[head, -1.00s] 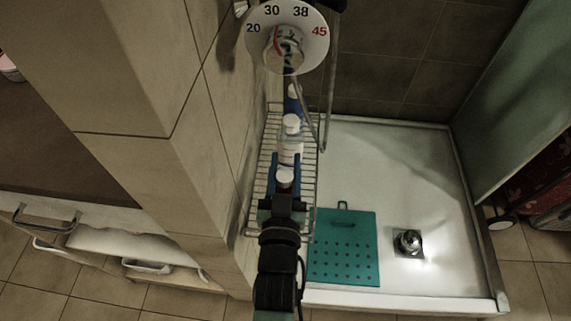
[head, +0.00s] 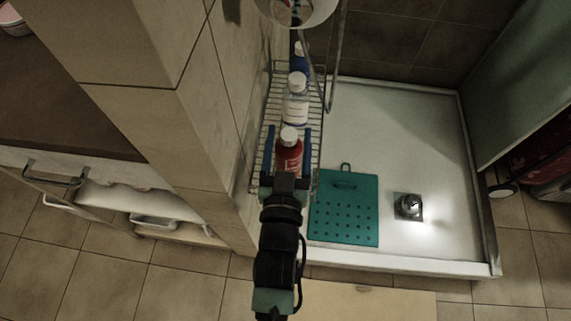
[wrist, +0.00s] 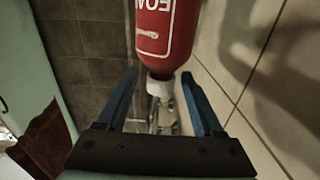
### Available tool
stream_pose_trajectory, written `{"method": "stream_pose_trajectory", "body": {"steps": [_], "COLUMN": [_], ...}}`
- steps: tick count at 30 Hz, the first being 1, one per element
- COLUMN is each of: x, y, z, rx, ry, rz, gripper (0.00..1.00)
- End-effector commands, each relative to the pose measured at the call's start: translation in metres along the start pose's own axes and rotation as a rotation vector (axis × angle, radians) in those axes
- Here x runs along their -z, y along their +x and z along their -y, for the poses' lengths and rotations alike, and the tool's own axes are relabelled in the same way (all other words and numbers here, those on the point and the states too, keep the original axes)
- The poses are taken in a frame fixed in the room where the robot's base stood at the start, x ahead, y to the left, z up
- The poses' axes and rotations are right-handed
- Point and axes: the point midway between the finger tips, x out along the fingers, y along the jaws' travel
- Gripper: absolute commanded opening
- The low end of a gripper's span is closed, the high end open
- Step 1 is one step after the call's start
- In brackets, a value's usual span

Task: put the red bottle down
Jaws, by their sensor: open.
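The red bottle (head: 289,157) with a white cap stands upright at the near end of the wire shelf (head: 312,180). White and blue bottles stand in line behind it. My gripper (head: 288,130) is open, with one blue finger on each side of the bottle in the head view. In the wrist view the red bottle (wrist: 168,35) shows upside down, its body beyond the fingertips of my gripper (wrist: 158,73) and its white cap between them. Gaps show on both sides of the cap. The base of the bottle is hidden behind my gripper.
A tiled wall (head: 215,120) runs close along the left of the shelf. A white bottle (head: 296,100) and a blue bottle (head: 300,62) stand behind. To the right lie a green perforated mat (head: 345,222) and a drain (head: 408,206) in the white shower tray (head: 400,130).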

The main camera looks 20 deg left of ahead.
Motion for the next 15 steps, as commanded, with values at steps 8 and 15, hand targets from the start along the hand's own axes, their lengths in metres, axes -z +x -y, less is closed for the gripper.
{"method": "stream_pose_trajectory", "body": {"steps": [8,15], "x": [0.000,0.000], "y": [-0.053,-0.079], "z": [0.000,0.000], "rx": [-0.001,0.000], "ry": [0.000,0.000], "rz": [0.004,0.001], "gripper": [0.68,0.68]}}
